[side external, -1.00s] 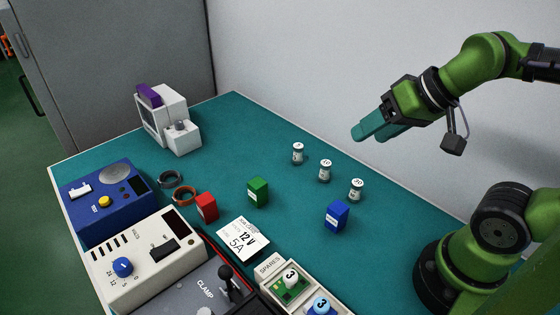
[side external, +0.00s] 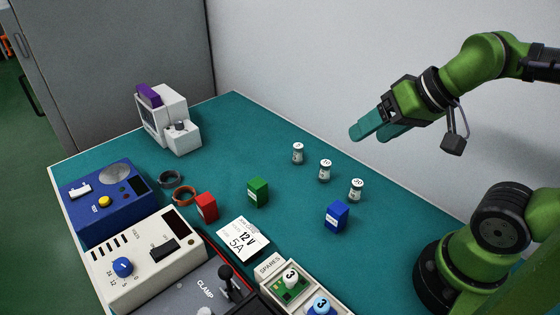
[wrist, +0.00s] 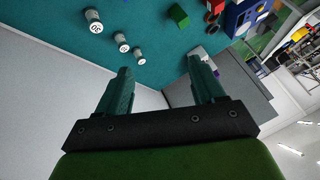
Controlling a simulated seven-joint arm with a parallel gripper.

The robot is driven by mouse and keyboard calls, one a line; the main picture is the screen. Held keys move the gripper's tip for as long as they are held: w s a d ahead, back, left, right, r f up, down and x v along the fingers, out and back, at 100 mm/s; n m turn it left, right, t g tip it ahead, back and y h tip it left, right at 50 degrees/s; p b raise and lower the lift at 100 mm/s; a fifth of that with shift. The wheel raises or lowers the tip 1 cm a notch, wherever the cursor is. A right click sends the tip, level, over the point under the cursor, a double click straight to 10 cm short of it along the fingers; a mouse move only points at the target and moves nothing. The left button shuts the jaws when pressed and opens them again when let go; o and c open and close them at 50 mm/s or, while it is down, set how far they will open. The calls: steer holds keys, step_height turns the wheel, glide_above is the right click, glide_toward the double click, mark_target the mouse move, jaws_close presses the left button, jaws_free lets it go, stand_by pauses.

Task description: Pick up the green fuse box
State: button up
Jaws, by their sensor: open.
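The green fuse box (side external: 258,192) stands upright on the teal bench mat, between the red box and the blue box in the side view. It also shows near the top of the wrist view (wrist: 178,16). My gripper (side external: 367,134) is raised well above the back right of the bench, far from the green box. Its two teal fingers are apart in the wrist view (wrist: 162,80), with nothing between them.
A red box (side external: 206,207) and a blue box (side external: 336,216) flank the green one. Several white-capped cylinders (side external: 325,170) stand behind it. A label card (side external: 243,238) lies in front. Instruments line the left, and a spares tray (side external: 271,266) is at the front.

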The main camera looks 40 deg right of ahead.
steer(key=n+g+h, duration=0.2)
steer(key=n+g, duration=0.2)
steer(key=g, duration=0.3)
glide_above(257, 182)
step_height(257, 182, down, 5)
step_height(257, 182, down, 11)
steer(key=shift+d+f, duration=0.1)
steer(key=shift+f, duration=2.8)
steer(key=c, duration=1.1)
